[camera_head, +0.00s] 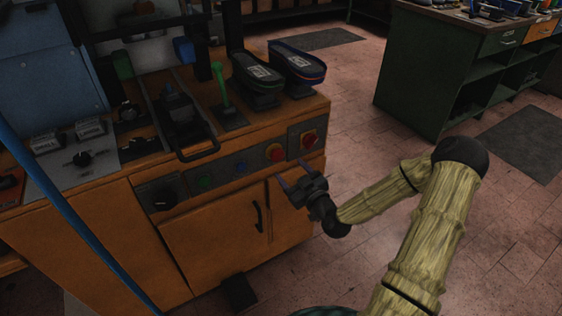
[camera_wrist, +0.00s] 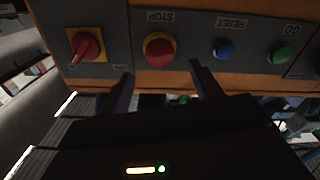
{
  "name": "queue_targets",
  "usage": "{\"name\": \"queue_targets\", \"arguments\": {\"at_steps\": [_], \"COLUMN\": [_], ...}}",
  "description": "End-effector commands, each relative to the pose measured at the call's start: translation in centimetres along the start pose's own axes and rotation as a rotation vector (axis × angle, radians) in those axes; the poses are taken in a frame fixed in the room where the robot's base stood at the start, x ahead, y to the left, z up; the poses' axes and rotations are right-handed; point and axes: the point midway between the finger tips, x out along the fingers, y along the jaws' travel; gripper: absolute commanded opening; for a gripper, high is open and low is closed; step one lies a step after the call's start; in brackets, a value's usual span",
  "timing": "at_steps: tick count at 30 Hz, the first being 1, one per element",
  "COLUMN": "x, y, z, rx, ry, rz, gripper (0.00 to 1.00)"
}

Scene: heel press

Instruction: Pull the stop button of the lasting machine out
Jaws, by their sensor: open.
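The stop button is a round red knob on a yellow ring, on the front panel of the orange machine; it shows in the head view (camera_head: 275,152) and in the wrist view (camera_wrist: 159,49), under an upside-down STOP label. My gripper (camera_head: 292,175) is open and empty in front of the panel, a little below the button in the head view. In the wrist view its two dark fingers (camera_wrist: 161,71) point toward the panel, one on each side of the button's line, apart from it. Whether the button is pressed in or out I cannot tell.
A red rotary switch (camera_head: 308,139) on a yellow plate sits right beside the button. A blue reset button (camera_wrist: 224,49) and a green go button (camera_wrist: 281,54) are on its other side. A black door handle (camera_head: 258,215) is below.

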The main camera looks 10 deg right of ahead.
Motion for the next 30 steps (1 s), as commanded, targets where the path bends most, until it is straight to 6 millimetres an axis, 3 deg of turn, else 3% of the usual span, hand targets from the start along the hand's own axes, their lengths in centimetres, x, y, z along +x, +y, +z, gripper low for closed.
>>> {"name": "queue_targets", "arguments": {"at_steps": [9, 21, 30], "x": [5.2, 6.2, 6.2], "y": [-0.1, 0.0, -0.2], "z": [0.0, 0.0, -0.1], "rx": [0.0, -0.001, -0.001], "ry": [0.002, 0.0, 0.001], "rz": [0.0, 0.0, -0.003], "gripper": [0.64, 0.64, 0.07]}}
